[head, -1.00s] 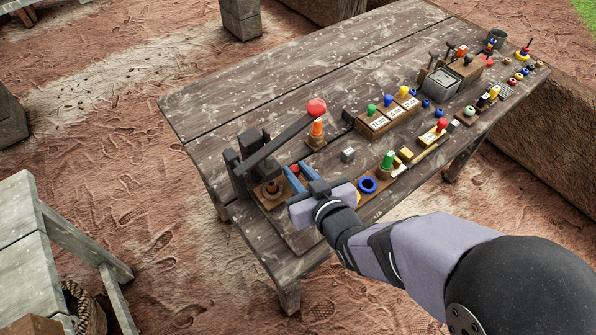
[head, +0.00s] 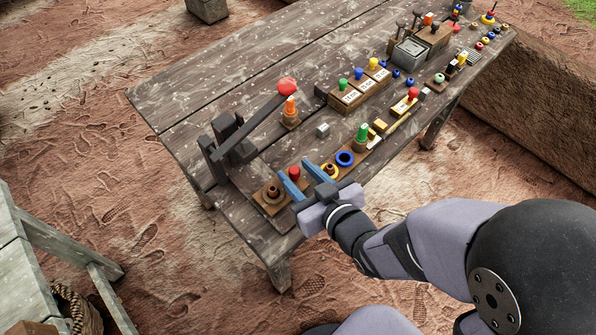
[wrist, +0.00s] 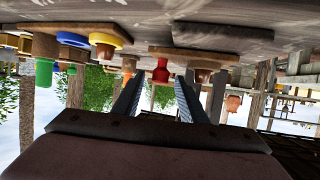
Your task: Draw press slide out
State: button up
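The press (head: 228,136) stands at the table's near left end, a dark frame with a long lever ending in a red ball (head: 286,85). Its wooden slide (head: 269,210) sticks out from under the frame toward the front right. On the slide are a brown ringed piece (head: 272,193) and a red knob (head: 294,173). My gripper (head: 294,167) is open, with one blue finger on each side of the red knob. In the wrist view, which looks upside down, the red knob (wrist: 160,70) shows between the spread fingers (wrist: 164,76), with gaps on both sides.
An orange cone (head: 290,110) and a grey cube (head: 323,130) stand behind. The table's front edge is near.

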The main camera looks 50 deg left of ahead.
jog(key=shift+r, duration=0.15)
notch_tip(320, 180, up, 10)
jog(key=p, duration=0.9)
jog(key=w+a+f+h+p, duration=0.4)
jog(key=h+p, duration=0.2)
jog(key=h, duration=0.1)
jog(key=shift+s+d+r+g+h+p, duration=0.4)
jog(key=shift+s+g+h+p, duration=0.15)
jog(key=shift+h, duration=0.45)
jog(key=shift+s+d+r+g+h+p, duration=0.4)
jog(key=shift+s+h+p, duration=0.3)
jog(key=shift+h, duration=0.3)
jog(key=shift+s+d+r+g+h+p, duration=0.3)
jog(key=shift+s+g+h+p, duration=0.3)
jog(key=shift+h, duration=0.4)
jog(key=shift+f+p, duration=1.15)
jog(key=shift+f, duration=2.5)
